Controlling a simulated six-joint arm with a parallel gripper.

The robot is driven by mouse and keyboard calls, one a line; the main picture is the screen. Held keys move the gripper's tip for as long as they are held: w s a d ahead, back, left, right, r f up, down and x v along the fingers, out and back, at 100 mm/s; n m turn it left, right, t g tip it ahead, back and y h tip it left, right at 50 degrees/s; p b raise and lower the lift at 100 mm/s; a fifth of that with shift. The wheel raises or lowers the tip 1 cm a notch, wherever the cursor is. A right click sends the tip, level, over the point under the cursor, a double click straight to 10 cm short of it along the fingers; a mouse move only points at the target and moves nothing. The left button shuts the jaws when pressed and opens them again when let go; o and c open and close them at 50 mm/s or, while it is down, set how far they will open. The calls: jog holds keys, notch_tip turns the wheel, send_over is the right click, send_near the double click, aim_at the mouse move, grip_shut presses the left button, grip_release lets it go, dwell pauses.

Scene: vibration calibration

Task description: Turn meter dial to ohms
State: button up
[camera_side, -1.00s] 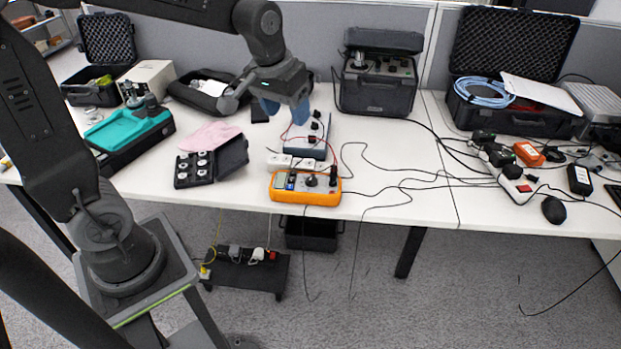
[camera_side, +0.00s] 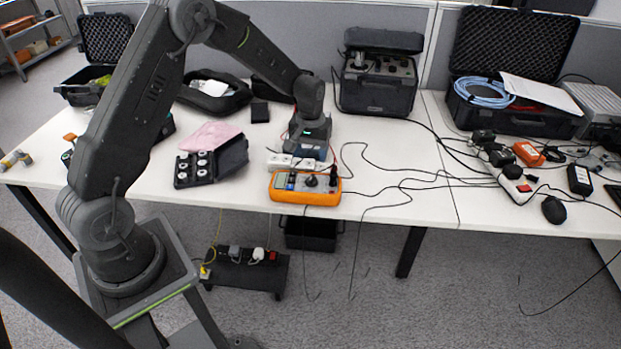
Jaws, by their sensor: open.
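The orange meter (camera_side: 306,198) lies face up near the front edge of the white table, with its small screen at its left. Its dark round dial (camera_side: 311,181) is in the middle of its face, and a black plug stands at the right. My gripper (camera_side: 305,150) is behind the meter, pointing down low over the blue-grey box there and apart from the dial. It is open; its fingertips are hard to make out against the box, which it mostly hides. The dial's setting is too small to read.
A white power strip (camera_side: 280,162) lies between the meter and the blue-grey box. A black case of round weights (camera_side: 195,168) stands at the left. A black instrument case (camera_side: 380,90) is at the back.

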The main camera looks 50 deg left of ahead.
aim_at(309, 179)
notch_tip(309, 179, down, 9)
jog(key=shift+f, duration=0.2)
dwell(0.3)
jog(key=c, duration=0.9)
jog(key=m, duration=0.4)
jog(key=shift+s+a, duration=0.1)
jog(key=shift+a, duration=0.05)
jog(key=shift+a+m, duration=0.1)
jog(key=shift+m, duration=1.7)
